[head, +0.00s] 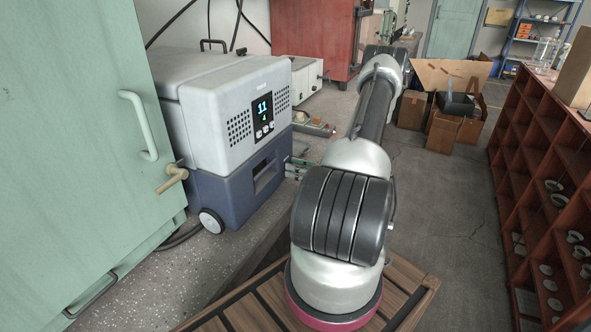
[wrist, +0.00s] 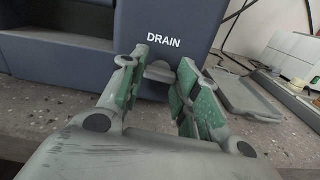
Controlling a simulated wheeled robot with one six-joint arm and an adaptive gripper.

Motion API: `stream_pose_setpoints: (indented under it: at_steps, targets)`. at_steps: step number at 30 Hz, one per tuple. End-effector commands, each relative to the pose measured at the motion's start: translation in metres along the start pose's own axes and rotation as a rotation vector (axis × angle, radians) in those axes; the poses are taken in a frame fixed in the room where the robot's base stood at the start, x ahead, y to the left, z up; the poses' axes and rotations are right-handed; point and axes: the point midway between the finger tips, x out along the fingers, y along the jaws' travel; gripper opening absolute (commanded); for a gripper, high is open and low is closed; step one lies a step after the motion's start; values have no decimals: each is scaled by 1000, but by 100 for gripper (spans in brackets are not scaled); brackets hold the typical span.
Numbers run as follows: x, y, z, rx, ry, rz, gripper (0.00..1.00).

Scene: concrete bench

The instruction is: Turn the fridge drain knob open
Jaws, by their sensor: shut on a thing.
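The fridge (head: 235,115) is a white and dark blue box on wheels, with a lit display, left of the middle in the head view. In the wrist view its dark blue side (wrist: 205,25) carries the word DRAIN. Just under that word is the small grey drain knob (wrist: 159,72). My gripper (wrist: 161,62) has its two green-padded fingers on either side of the knob and is shut on it. The fingers partly hide the knob, so its exact turn is hard to tell. In the head view the knob is hidden.
A green cabinet (head: 75,130) with a handle stands close on the left. A red-brown shelf (head: 550,165) is on the right, with cardboard boxes (head: 445,125) behind. In the wrist view a grey tray (wrist: 240,95) lies right of the fingers.

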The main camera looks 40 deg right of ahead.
Motion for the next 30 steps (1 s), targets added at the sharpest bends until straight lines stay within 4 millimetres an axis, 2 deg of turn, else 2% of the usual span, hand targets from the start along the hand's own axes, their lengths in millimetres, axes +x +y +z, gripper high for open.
stream_pose_setpoints:
  at_steps: [8,30]
  targets:
    - [0,0,0,204,0,0,8]
    - [0,-1,-1,907,0,-1,8]
